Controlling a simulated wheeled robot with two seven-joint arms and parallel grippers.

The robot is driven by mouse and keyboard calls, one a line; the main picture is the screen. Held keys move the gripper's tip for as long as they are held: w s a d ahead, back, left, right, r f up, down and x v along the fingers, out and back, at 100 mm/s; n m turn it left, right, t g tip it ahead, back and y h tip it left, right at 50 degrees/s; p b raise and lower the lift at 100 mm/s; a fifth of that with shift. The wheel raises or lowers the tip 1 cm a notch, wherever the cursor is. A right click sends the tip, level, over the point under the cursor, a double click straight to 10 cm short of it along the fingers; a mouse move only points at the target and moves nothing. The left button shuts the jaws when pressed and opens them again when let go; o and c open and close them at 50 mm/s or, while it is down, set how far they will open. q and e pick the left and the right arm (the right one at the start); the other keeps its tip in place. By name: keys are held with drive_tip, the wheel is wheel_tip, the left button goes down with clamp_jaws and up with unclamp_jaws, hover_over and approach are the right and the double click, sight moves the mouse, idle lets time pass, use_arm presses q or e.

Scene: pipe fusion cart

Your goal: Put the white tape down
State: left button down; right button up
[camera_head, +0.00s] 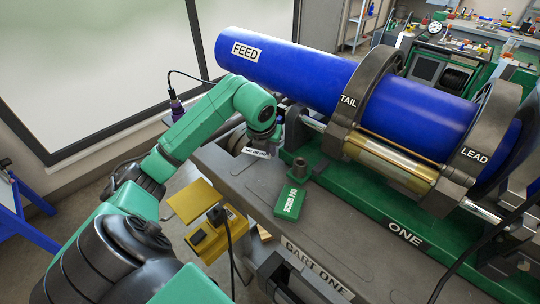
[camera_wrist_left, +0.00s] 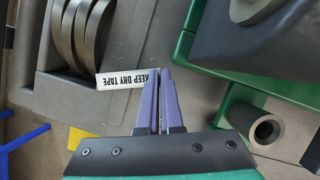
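The white tape (camera_head: 256,152) is a flat white strip at the near left end of the cart top, just below my left gripper (camera_head: 272,136). In the left wrist view the white tape (camera_wrist_left: 120,78) reads "KEEP DRY TAPE" upside down and sticks out to the left of the fingertips. My left gripper's two purple fingers (camera_wrist_left: 160,74) are almost together at its right end and look shut on it. The fingers hide that end. I cannot tell whether the tape touches the grey surface below. My right gripper is not in view.
Grey discs (camera_wrist_left: 80,35) stand in a holder beside the tape. A green scrub pad box (camera_head: 290,198) and a small hollow post (camera_head: 299,168) are to the right. The blue pipe (camera_head: 300,70) lies in clamps behind. Bare grey cart top (camera_head: 340,225) lies in front.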

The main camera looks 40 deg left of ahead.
use_arm(q)
drive_tip(key=shift+s+f, duration=0.1)
drive_tip(key=shift+f, duration=1.3)
drive_tip(key=c, duration=1.1)
unclamp_jaws()
drive_tip(key=shift+r, duration=0.3)
drive_tip(key=v, duration=1.1)
drive_tip(key=shift+s+r+b, duration=0.1)
drive_tip(key=shift+r+b, duration=0.2)
drive_tip(key=shift+r, duration=0.05)
